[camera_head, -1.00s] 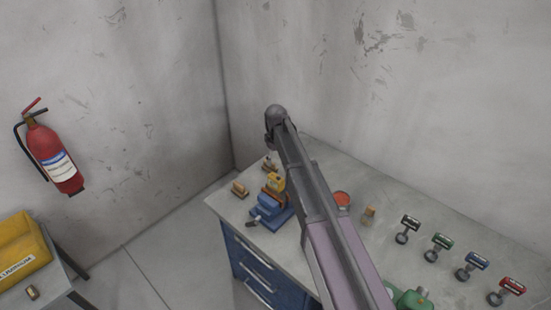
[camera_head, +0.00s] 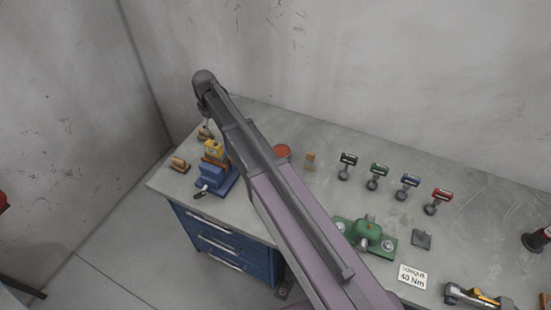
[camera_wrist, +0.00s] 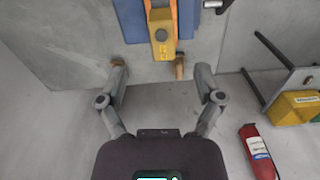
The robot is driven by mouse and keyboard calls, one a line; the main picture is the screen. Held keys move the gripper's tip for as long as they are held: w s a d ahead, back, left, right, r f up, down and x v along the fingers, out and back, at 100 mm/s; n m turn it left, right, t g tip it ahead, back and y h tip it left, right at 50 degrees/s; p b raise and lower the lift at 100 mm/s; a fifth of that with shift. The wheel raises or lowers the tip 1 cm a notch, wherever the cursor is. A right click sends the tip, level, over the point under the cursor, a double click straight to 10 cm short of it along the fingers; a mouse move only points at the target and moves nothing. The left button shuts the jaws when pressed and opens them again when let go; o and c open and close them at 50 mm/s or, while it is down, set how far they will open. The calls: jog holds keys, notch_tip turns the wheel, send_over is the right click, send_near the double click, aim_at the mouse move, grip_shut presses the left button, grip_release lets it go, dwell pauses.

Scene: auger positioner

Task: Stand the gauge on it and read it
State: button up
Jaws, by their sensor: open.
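A yellow gauge (camera_head: 213,148) sits on top of an orange piece (camera_head: 212,160) in the blue vise (camera_head: 211,180) at the left end of the bench. The gauge appears beyond and between the fingertips; the distance is hard to tell.
Two small wooden-coloured items (camera_head: 180,163) (camera_head: 205,131) lie beside the vise. Right of my arm are a red tin (camera_head: 282,151), several handled tools (camera_head: 347,165), a green fixture (camera_head: 366,232) and a torque card (camera_head: 412,277). Walls stand close behind. A fire extinguisher (camera_wrist: 257,150) shows in the wrist view.

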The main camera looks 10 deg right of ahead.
jog(key=s+d+m, duration=0.9)
jog(key=s+d, duration=1.2)
jog(key=s, duration=0.3)
jog(key=shift+s+m, duration=0.3)
jog(key=shift+m, duration=0.1)
notch_tip(320, 180, down, 17)
jog(key=b, duration=1.7)
jog(key=c, duration=0.4)
